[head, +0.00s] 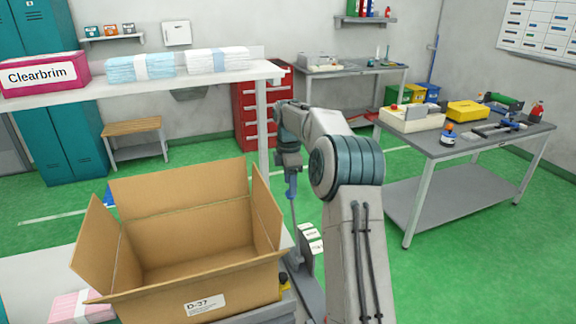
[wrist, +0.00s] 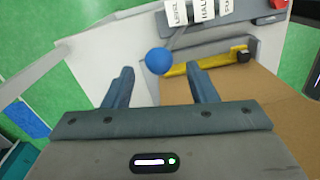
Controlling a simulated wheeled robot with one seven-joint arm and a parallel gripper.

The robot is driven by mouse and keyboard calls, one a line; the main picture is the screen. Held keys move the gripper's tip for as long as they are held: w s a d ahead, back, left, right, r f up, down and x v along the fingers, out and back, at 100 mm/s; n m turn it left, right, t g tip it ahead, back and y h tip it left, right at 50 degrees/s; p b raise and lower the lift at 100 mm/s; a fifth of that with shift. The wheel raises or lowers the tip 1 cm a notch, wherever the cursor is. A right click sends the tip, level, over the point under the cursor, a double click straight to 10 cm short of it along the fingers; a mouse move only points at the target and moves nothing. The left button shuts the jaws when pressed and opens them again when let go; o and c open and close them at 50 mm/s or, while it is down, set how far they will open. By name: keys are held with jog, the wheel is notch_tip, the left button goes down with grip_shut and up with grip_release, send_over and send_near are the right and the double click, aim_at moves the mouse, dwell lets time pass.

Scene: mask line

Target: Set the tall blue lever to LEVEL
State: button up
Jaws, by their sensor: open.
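The tall blue lever's round blue knob (wrist: 158,60) shows in the wrist view just beyond my fingertips, between their lines. Its thin grey rod runs from the knob up toward white label cards (wrist: 203,12); the left card seems to read LEVEL, beside one reading HALF and a partly cut-off one. My gripper (wrist: 160,70) is open, with one finger on each side and nothing visibly held. In the head view my gripper (head: 290,168) hangs above the lever's rod (head: 294,215), with the cards (head: 311,238) at its lower right. Contact with the knob cannot be told.
An open cardboard box (head: 195,235) stands directly left of the lever. A yellow bar (wrist: 222,62) with a black knob (wrist: 243,56) lies close to my right finger. A workbench (head: 450,145) with tools stands at right, and a shelf table (head: 150,82) behind. Green floor is clear between.

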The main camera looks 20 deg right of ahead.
notch_tip(320, 180, up, 8)
jog(key=shift+w+a+f, duration=0.2)
jog(key=shift+f, duration=0.05)
dwell(0.4)
